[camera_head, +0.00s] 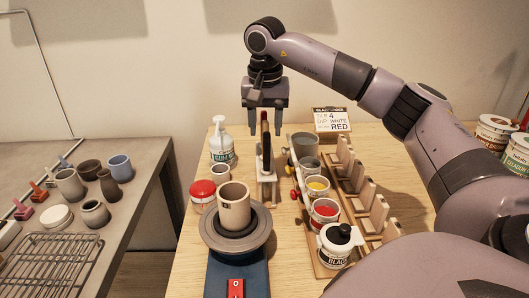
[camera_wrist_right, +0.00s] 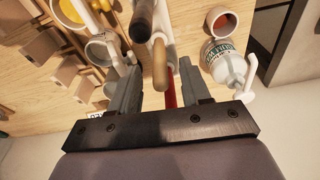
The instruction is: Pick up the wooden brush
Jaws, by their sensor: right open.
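My right gripper (camera_head: 265,128) is open and points down over a tool holder (camera_head: 267,188) on the wooden table. Upright tool handles (camera_head: 265,130) rise from the holder between or just behind its fingers. In the right wrist view, the open fingers (camera_wrist_right: 158,92) frame a rounded tan wooden handle (camera_wrist_right: 160,65), which looks like the wooden brush. A dark handle (camera_wrist_right: 142,22) and a red handle (camera_wrist_right: 171,88) stand close to it. No finger clearly touches the wooden handle. The brush's lower end is hidden. My left gripper is not in view.
A pump bottle (camera_head: 222,150) stands left of the holder. A potter's wheel (camera_head: 237,235) with a beige cup is in front. Paint cups (camera_head: 317,187) and a wooden rack (camera_head: 362,190) stand to the right. A sign (camera_head: 332,121) is behind.

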